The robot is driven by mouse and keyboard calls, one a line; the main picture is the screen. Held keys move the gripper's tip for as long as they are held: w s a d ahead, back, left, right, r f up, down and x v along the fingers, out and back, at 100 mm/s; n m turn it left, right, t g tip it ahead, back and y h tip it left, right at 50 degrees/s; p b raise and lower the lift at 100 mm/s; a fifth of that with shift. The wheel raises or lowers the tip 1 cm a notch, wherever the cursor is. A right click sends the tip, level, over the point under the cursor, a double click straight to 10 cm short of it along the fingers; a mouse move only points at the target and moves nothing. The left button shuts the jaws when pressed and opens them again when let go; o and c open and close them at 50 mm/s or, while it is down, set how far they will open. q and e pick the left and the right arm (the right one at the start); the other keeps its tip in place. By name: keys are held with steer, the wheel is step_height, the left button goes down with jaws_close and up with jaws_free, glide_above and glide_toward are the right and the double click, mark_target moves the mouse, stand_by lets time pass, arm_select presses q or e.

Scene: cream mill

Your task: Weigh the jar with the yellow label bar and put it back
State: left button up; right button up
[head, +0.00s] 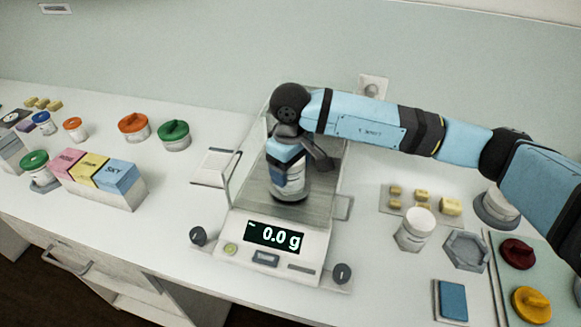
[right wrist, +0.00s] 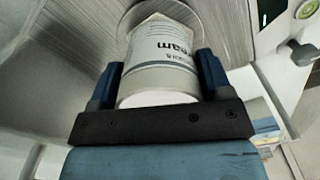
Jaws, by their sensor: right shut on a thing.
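The balance (head: 275,250) stands in the middle of the bench, and its display reads 0.0 g. My right gripper (head: 290,180) is inside the balance's clear draft shield, pointing down over the pan (head: 291,196). It is shut on a white jar (right wrist: 163,60), which shows in the right wrist view between the two blue fingers (right wrist: 158,80) with part of the word "cream" on its label. No yellow bar shows on the visible side. I cannot tell whether the jar touches the pan. My left gripper is not in view.
Another white jar (head: 415,228) stands right of the balance, by an empty hexagonal holder (head: 465,250). Small brass weights (head: 422,196) lie behind it. Pink, yellow and blue boxes (head: 102,178) and several lidded jars stand left. A blue pad (head: 451,300) lies front right.

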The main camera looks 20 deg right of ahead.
steer(key=o, duration=1)
